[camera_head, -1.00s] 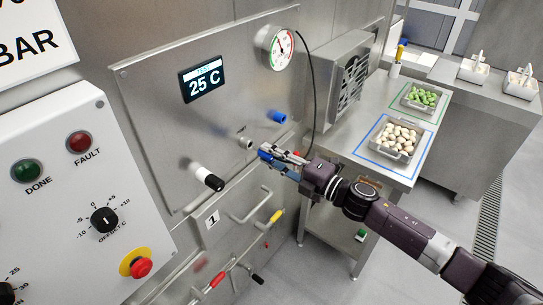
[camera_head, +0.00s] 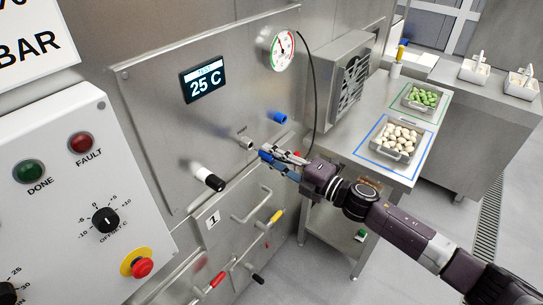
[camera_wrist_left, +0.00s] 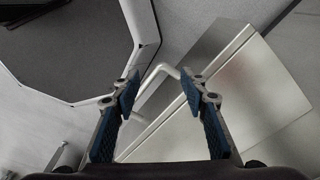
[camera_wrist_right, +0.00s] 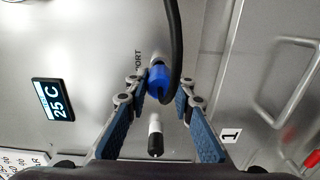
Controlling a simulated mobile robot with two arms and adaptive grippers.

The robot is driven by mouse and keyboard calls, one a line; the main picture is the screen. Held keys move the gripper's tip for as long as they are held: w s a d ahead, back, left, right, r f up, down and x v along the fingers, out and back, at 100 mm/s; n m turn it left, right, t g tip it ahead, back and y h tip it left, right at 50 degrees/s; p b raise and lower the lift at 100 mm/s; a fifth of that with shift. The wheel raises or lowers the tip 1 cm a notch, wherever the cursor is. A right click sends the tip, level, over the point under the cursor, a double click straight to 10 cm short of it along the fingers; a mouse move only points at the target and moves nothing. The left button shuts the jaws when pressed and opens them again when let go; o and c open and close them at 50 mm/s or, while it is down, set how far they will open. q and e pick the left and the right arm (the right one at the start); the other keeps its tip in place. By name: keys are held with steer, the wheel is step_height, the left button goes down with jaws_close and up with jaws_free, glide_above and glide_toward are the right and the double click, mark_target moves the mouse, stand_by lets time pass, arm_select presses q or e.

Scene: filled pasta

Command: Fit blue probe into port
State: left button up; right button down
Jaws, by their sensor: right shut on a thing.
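The blue probe (camera_wrist_right: 158,82), with a black cable, is between the fingers of my right gripper (camera_wrist_right: 160,98) in the right wrist view. My right gripper (camera_head: 268,156) is shut on it in front of the steel panel. The port (camera_wrist_right: 157,61) is a small metal fitting just beyond the probe's tip, partly hidden by it. In the head view the port (camera_head: 246,143) is just up-left of the fingertips. I cannot tell whether the probe touches it. My left gripper (camera_wrist_left: 163,90) is open and empty in the left wrist view.
The panel (camera_head: 150,90) also carries a blue-capped fitting (camera_head: 278,117), a white-and-black fitting (camera_head: 208,180), a display (camera_head: 204,80) and a gauge (camera_head: 281,49). A black cable (camera_head: 313,85) hangs by the gauge. Handles (camera_head: 252,206) sit below; a table stands right.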

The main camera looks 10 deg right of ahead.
steer(key=shift+x, duration=1.8)
stand_by(0.9)
steer(key=c, duration=1.6)
jaws_free()
steer(key=shift+o, duration=0.3)
steer(key=shift+o, duration=0.9)
steer(key=v, duration=0.7)
